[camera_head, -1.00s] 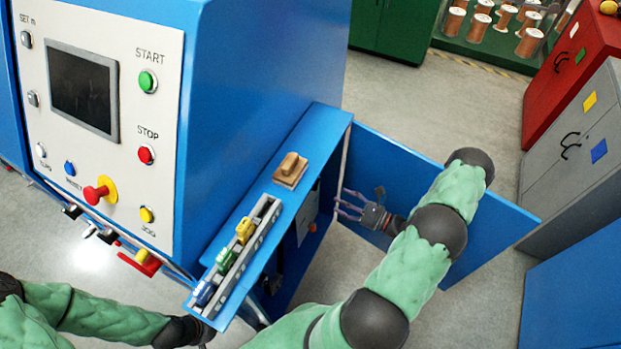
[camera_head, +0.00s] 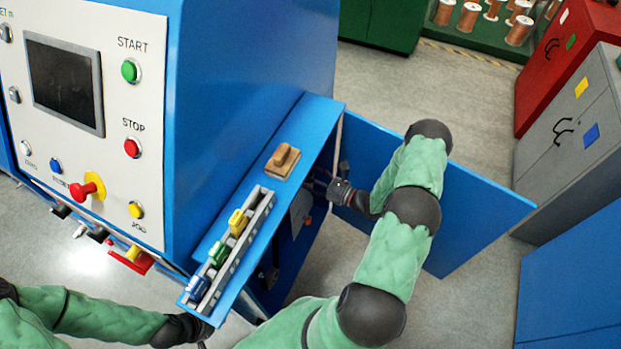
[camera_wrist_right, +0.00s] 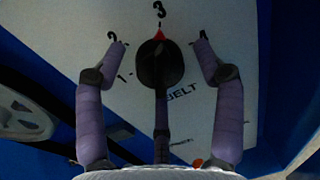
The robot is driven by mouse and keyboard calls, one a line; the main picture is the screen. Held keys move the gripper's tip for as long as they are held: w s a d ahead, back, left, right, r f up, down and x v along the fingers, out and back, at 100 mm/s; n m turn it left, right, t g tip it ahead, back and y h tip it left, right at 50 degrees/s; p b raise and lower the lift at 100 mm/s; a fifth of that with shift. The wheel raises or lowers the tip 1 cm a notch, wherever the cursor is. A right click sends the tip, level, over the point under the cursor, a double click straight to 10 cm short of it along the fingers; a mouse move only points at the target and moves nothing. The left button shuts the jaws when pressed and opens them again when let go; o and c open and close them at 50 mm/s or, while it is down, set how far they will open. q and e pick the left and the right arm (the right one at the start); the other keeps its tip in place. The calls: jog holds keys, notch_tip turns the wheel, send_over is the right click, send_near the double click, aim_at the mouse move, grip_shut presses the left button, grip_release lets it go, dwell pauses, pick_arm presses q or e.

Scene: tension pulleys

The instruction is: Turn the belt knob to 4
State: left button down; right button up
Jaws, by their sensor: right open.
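The black belt knob (camera_wrist_right: 160,66) sits on a pale panel (camera_wrist_right: 215,25) in the right wrist view. Its red pointer tip is at the 3. Marks that look like 1 and 2 are on its left, partly covered by a finger; the 4 is beside the right fingertip. My right gripper (camera_wrist_right: 159,46) is open, with fingers either side of the knob and a third below it, partly covering the word BELT. In the head view this gripper (camera_head: 330,186) reaches into the open cabinet; its fingertips are hard to see. My left gripper (camera_head: 203,338) is low at the bottom edge, its fingers mostly hidden.
The open blue door (camera_head: 470,215) stands right of my right forearm. A ledge above the opening holds a wooden block (camera_head: 283,161) and a grey rack (camera_head: 262,212) with coloured pieces. The control panel (camera_head: 70,140) is at left. A wheel (camera_wrist_right: 25,110) shows in the wrist view.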

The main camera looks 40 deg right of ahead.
jog(key=c, duration=1.1)
jog(key=shift+c, duration=0.2)
jog(key=shift+m, duration=0.4)
jog(key=shift+m+p, duration=0.8)
jog(key=shift+m, duration=0.1)
jog(key=m+p, duration=0.1)
jog(key=m, duration=0.2)
jog(key=shift+g, duration=0.3)
jog(key=m+p, duration=0.1)
jog(key=m, duration=0.1)
jog(key=shift+m, duration=0.4)
jog(key=shift+a+m+p, duration=0.1)
jog(key=shift+m+p, duration=0.45)
jog(key=shift+m, duration=0.95)
jog(key=shift+s+g, duration=0.1)
jog(key=shift+g, duration=0.2)
